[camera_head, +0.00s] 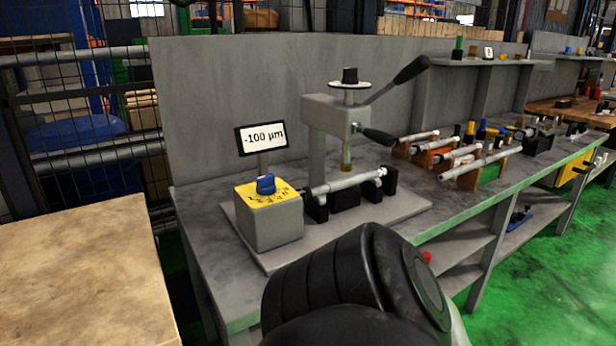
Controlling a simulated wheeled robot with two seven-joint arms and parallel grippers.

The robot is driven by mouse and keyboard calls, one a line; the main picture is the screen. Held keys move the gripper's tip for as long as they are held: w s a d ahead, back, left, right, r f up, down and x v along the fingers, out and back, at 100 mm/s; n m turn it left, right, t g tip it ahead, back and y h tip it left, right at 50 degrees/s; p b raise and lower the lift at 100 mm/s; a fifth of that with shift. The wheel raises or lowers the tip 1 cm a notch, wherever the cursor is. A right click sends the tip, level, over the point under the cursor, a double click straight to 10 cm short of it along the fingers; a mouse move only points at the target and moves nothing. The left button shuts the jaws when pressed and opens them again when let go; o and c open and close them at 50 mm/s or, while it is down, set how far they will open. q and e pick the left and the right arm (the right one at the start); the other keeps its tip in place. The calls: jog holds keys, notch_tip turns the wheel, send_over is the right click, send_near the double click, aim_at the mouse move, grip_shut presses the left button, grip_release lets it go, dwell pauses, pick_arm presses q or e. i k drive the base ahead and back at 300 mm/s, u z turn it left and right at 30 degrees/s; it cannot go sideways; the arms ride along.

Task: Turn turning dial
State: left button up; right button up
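The turning dial is a blue knob (266,184) on a yellow, marked face (258,197) on top of a grey box (273,226). The box stands at the left end of the grey machine base (370,234). A small display (263,138) behind the knob reads "-100 µm". A black, rounded link of one of my arms fills the lower middle and hides the front of the base and bench. I cannot tell which arm it belongs to. Neither gripper shows, and nothing of mine is seen touching the knob.
A grey press-like stand (336,117) with black-handled levers rises behind a horizontal shaft (345,184) right of the dial. More shafts in holders (480,163) lie farther right on the bench. A beige tabletop (85,265) is at left. Green floor (540,270) is open at right.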

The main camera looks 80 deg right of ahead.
aim_at(266, 185)
jog(key=z, duration=2.6)
